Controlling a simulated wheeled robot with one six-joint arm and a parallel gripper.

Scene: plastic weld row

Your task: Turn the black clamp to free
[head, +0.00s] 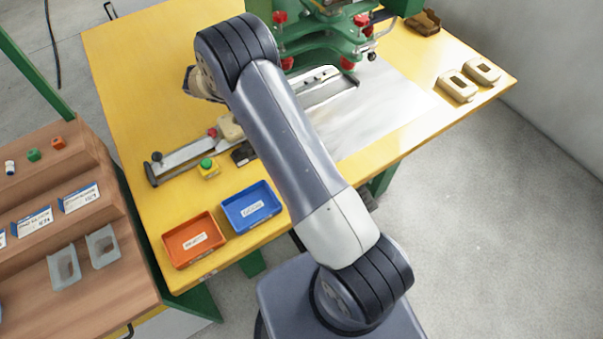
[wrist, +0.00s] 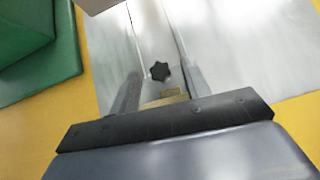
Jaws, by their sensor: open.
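A black star-shaped knob (wrist: 160,71), which looks like the black clamp, sits on a pale metal rail (wrist: 152,35) in the wrist view. My gripper (wrist: 161,76) is open, with one finger on each side of the knob in the picture. I cannot tell whether the fingers touch it or are still above it. A small brass-coloured piece (wrist: 166,97) shows just below the knob, partly hidden by my gripper. The knob's turn position cannot be read. In the head view my arm hides the gripper and the knob, while the rail (head: 183,153) shows on both sides of the arm.
A green machine (head: 325,45) with red knobs stands at the back of the yellow table (head: 130,75). Two beige parts (head: 457,86) lie right. A wooden stepped rack (head: 65,170) stands left.

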